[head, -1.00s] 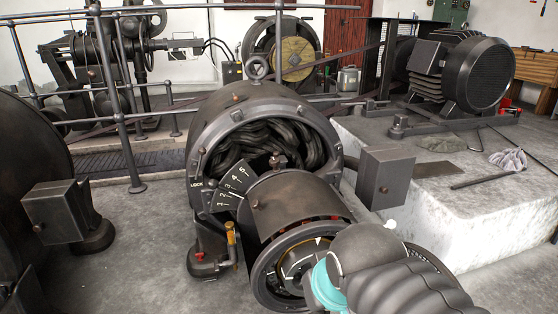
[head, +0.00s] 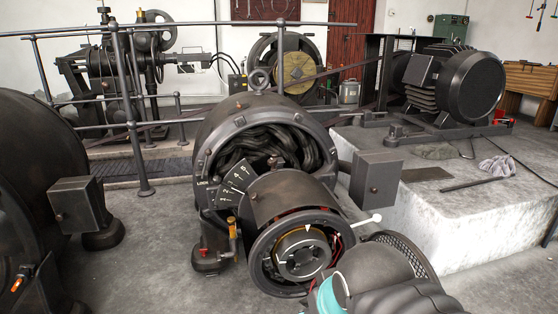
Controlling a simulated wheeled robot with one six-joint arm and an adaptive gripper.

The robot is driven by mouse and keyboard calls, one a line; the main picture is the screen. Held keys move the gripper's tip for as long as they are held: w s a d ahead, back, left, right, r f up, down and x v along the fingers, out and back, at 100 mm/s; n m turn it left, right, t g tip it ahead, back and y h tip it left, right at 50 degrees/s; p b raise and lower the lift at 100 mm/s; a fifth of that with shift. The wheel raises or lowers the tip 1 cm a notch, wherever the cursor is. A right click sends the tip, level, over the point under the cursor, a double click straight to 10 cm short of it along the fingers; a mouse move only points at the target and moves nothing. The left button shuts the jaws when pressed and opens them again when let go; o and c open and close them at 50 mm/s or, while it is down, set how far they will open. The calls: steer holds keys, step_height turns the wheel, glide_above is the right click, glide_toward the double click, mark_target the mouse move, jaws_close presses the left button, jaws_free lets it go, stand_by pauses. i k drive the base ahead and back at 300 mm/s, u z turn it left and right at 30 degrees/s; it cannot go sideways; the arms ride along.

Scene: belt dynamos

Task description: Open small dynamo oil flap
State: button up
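The small dynamo (head: 245,125) stands in the middle of the head view, a dark round housing with thick black coils inside. A drum (head: 285,200) juts from its front and ends in an open round collar (head: 303,258) with a brass ring and red wires. A numbered dial plate (head: 235,185) sits at its left. I cannot pick out the oil flap for certain. My arm's grey wrist and teal band are at the bottom edge, just right of the collar. My gripper's fingers do not show.
A white-tipped lever (head: 363,222) and a grey box (head: 376,178) stick out at the dynamo's right. A marble plinth (head: 470,225) bears a motor (head: 470,85) and a rag (head: 497,166). A large dark machine (head: 35,175) stands left. Railings (head: 132,110) run behind. Floor is clear front left.

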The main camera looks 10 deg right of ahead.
mark_target(281, 160)
steer(key=k, duration=0.85)
steer(key=z, duration=0.6)
steer(key=i, duration=1.35)
steer(key=u, duration=0.6)
